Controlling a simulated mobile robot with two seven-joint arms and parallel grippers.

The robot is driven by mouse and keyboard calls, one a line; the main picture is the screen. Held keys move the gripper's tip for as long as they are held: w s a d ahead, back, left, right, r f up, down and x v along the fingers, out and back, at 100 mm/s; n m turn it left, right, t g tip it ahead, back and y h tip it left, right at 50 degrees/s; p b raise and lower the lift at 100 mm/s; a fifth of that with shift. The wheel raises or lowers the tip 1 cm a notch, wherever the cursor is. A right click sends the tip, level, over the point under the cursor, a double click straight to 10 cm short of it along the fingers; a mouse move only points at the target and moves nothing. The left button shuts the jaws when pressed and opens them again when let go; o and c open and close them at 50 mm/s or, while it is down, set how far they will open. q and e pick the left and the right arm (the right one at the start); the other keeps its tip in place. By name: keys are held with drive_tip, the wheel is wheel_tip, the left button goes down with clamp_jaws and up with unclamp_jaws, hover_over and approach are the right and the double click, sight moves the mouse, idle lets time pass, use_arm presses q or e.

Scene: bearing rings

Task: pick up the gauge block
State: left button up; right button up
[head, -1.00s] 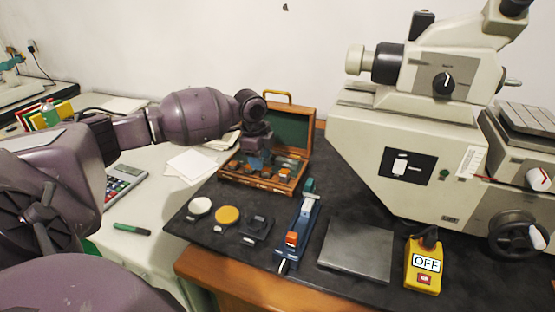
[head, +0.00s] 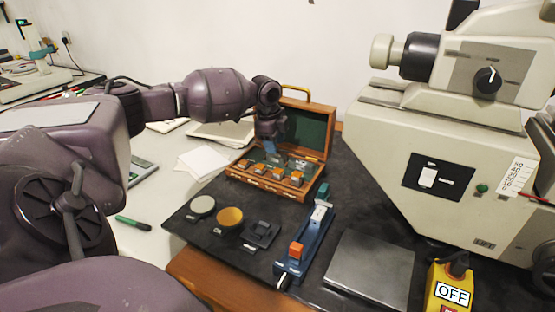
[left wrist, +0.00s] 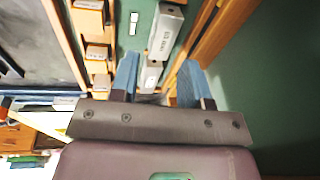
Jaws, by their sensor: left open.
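The open wooden case (head: 268,185) with a green lining stands on the dark mat in the head view. Grey gauge blocks lie in it; one (head: 299,165) shows right of my left gripper (head: 270,148). In the left wrist view, a larger grey gauge block (left wrist: 166,34) with printed marking lies ahead of the fingers. A smaller grey block (left wrist: 150,74) shows between the open blue fingers (left wrist: 160,78), nearer the left one. I cannot tell whether either finger touches it. My left gripper is over the case, open, pointing down. My right gripper is out of view.
The raised lid (head: 304,127) stands close behind the gripper. Orange-topped pieces sit in the case's front row. On the mat are a blue fixture (head: 305,243), a metal plate (head: 370,268) and several discs. A large grey machine (head: 430,150) stands at right.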

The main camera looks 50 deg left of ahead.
sight(276, 158)
use_arm(q)
drive_tip(key=f, duration=0.3)
drive_tip(key=w+f+b, duration=0.1)
drive_tip(key=f, duration=0.1)
drive_tip(key=shift+a, duration=0.2)
drive_tip(key=shift+s+r, duration=0.1)
drive_tip(key=shift+r, duration=0.05)
clamp_jaws()
